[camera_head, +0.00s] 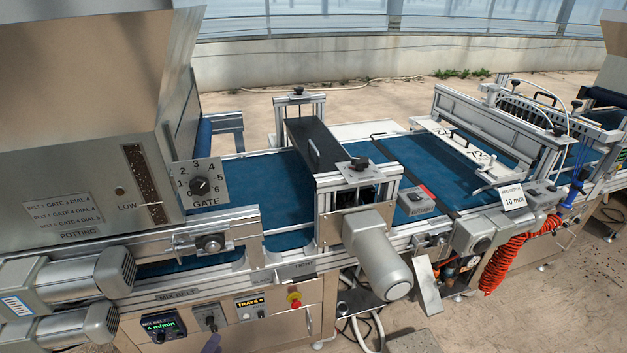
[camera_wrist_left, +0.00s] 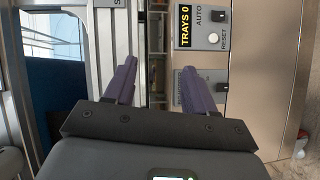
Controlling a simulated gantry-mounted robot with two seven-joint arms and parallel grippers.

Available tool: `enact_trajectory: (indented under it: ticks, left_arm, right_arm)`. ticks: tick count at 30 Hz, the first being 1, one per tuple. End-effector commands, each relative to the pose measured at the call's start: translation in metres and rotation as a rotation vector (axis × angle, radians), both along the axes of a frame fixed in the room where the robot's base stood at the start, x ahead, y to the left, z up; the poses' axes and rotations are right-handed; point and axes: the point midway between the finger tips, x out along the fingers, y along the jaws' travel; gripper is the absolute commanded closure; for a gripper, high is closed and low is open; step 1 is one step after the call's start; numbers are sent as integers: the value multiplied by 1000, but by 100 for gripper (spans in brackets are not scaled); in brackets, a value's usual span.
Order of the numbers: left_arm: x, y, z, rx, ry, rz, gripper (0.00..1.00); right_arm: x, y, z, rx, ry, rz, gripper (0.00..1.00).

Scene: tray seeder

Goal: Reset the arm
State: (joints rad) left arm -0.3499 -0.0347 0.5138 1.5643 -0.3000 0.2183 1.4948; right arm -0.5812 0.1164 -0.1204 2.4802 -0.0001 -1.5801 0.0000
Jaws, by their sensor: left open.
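My left gripper (camera_wrist_left: 160,82) has two purple fingers, spread apart with nothing between them in the left wrist view. In the head view only a purple tip of it (camera_head: 212,344) shows at the bottom edge, in front of the mix belt control panel. The rest of the left arm is hidden, and my right gripper is not in view.
The control panel (camera_head: 228,318) carries a green readout, a lever switch and a red stop button (camera_head: 294,299). A grey motor (camera_head: 378,262) juts out to the right of it. Blue belts (camera_head: 275,185) run behind, beside a hopper (camera_head: 85,130). A red coiled hose (camera_head: 505,262) hangs at right.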

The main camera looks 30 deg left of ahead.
Motion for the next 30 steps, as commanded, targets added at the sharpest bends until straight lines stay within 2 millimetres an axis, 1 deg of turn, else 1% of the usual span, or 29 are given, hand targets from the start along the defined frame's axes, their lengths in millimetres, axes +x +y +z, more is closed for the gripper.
enact_trajectory:
  ticks: [1,2,3,5,6,8,9,11,12,13,16,19,21,23,24,25,26,27,29,30]
  left_arm:
    - [5,-29,24,96,83,-84,45]
    - [7,-47,32,154,137,-130,45]
    - [8,-70,42,231,205,-190,45]
    - [5,-103,56,342,302,-279,45]
    - [1,-125,65,415,363,-337,45]
    - [-9,-155,80,519,448,-426,45]
    - [-17,-173,89,586,502,-489,45]
    - [-31,-197,104,684,574,-581,45]
    - [-40,-210,113,744,620,-641,45]
    - [-47,-218,120,788,650,-687,45]
    - [-69,-235,138,912,738,-823,45]
    - [-91,-239,149,1011,824,-949,45]
    - [-107,-235,151,1071,893,-1035,45]
    - [-122,-231,145,1118,959,-1129,45]
    - [-132,-228,140,1152,1000,-1203,45]
    - [-138,-227,138,1185,1016,-1256,45]
    - [-138,-227,139,1228,1003,-1286,45]
    - [-137,-227,164,1220,1000,-1274,45]
    - [-136,-227,179,1217,1001,-1271,45]
    - [-136,-227,189,1217,1002,-1271,45]
  right_arm:
    - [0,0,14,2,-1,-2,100]
    - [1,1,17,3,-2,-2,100]
    - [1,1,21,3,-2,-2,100]
    - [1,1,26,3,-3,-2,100]
    - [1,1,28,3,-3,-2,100]
    - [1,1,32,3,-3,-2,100]
    - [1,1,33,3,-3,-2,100]
    - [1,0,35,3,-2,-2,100]
    - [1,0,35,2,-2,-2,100]
    - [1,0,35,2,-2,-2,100]
    - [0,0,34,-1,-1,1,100]
    - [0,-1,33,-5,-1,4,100]
    - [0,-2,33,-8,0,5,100]
    - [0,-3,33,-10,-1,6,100]
    - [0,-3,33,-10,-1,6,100]
    - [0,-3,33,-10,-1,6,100]
    - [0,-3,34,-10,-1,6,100]
    - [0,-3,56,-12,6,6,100]
    - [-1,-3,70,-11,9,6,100]
    - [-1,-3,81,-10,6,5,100]
